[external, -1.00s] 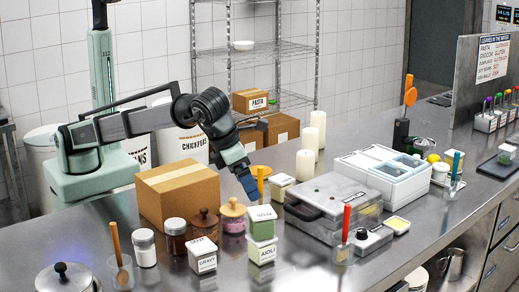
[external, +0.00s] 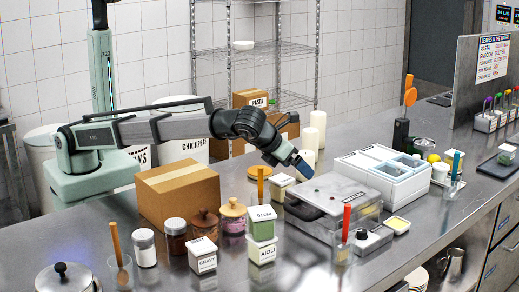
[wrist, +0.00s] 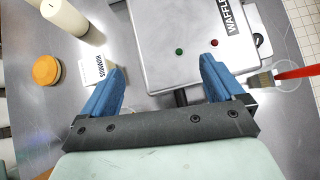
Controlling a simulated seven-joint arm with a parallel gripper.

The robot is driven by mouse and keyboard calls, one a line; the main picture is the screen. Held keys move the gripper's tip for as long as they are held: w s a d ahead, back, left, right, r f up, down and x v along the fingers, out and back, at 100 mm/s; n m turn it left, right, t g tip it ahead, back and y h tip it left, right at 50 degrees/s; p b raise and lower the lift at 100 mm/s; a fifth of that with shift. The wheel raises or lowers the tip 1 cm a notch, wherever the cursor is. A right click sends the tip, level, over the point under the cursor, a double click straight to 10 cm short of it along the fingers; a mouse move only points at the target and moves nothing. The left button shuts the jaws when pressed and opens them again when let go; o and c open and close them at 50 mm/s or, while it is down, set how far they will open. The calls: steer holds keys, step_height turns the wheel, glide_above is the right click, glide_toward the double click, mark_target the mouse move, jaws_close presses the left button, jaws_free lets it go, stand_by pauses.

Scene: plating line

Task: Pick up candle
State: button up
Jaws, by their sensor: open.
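Two cream pillar candles stand upright at the back of the counter in the external view: a farther candle (external: 318,125) and a nearer candle (external: 309,157). The nearer one's lower part is partly hidden by my gripper (external: 305,173). In the wrist view a candle (wrist: 66,17) leans across the upper left, with a bit of the other at the top edge. My gripper (wrist: 160,75) is open and empty, its blue fingers apart. It hangs above the near edge of the grey waffle maker (wrist: 185,30), with the candles off to the left in the wrist view.
The hummus box (wrist: 92,68) and an orange round lid (wrist: 46,70) lie left of the fingers. A glass with a red-handled brush (external: 345,240) stands right. A white bin (external: 385,175) sits behind the waffle maker. A cardboard box (external: 178,195) stands at left.

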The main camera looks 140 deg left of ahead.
steer(key=s+a+f+n+g+y, duration=0.1)
steer(key=s+a+y, duration=0.1)
steer(key=s+a, duration=0.65)
steer(key=s+a+f+n+g+y, duration=0.1)
steer(key=s+a+y, duration=0.2)
steer(key=s+a, duration=0.55)
steer(key=g+y, duration=0.2)
steer(key=y, duration=0.2)
glide_above(305, 140)
steer(key=shift+n, duration=0.3)
steer(key=shift+d+f, duration=0.1)
steer(key=shift+f, duration=3.8)
steer(key=a, duration=0.5)
steer(key=shift+s+r, duration=0.1)
steer(key=shift+s, duration=0.15)
steer(key=c, duration=1.3)
steer(key=shift+r, duration=0.1)
